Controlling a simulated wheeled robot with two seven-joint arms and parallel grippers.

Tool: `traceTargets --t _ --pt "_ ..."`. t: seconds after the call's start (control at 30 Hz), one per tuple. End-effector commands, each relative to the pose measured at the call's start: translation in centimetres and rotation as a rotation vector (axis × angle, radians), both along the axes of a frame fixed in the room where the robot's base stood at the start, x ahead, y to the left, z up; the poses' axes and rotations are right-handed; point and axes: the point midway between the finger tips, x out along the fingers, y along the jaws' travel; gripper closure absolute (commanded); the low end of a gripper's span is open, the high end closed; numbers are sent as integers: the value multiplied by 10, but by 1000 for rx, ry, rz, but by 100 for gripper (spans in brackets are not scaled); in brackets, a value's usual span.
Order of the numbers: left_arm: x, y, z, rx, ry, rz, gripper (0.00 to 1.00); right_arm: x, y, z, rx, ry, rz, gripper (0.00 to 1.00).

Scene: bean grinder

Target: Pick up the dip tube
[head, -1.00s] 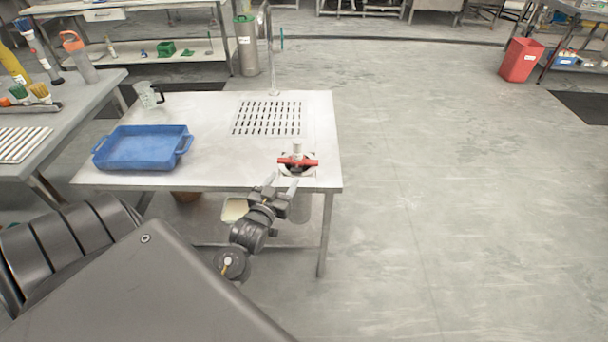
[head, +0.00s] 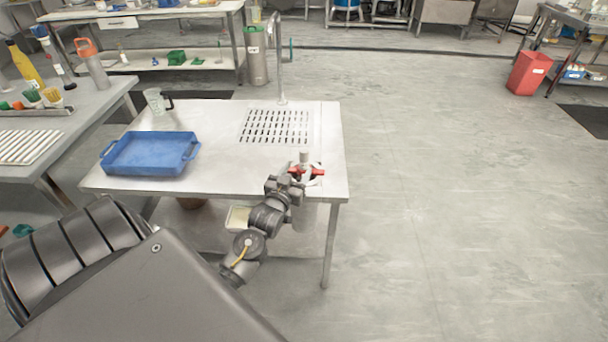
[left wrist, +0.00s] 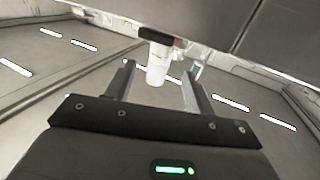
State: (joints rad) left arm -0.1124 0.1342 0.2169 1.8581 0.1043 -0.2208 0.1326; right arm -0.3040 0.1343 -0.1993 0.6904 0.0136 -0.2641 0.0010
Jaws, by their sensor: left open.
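A pale upright cylinder (head: 304,157) with a red cross-handle (head: 307,172) around its lower part stands at the front right corner of the metal table. I cannot tell for sure which part is the dip tube. My left gripper (head: 289,180) is at the table's front edge, just left of and nearer than the red handle. In the left wrist view, the open left gripper (left wrist: 158,71) has a white cylinder (left wrist: 158,62) with a dark end showing between its two fingers. I cannot tell whether they touch it. My right gripper is not in view.
The metal table (head: 225,180) carries a blue tray (head: 150,155), a clear jug (head: 157,101) and a slotted drain grid (head: 277,127). A tap (head: 281,70) rises at its back edge. Open floor lies to the right, with a red bin (head: 528,73) farther off.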

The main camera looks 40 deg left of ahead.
Motion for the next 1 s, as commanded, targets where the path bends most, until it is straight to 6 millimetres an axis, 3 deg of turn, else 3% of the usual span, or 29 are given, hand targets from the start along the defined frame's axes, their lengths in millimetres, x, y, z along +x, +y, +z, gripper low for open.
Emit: traceTargets --t 0.2,0.5,0.9,1.0 --pt "29 9 -2 0 -1 -1 46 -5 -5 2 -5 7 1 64" --pt "34 10 -2 0 -1 -1 46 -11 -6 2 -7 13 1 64" --pt "33 10 -2 0 -1 0 97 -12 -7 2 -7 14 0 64" --pt "33 10 -2 0 -1 0 100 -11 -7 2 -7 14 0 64"
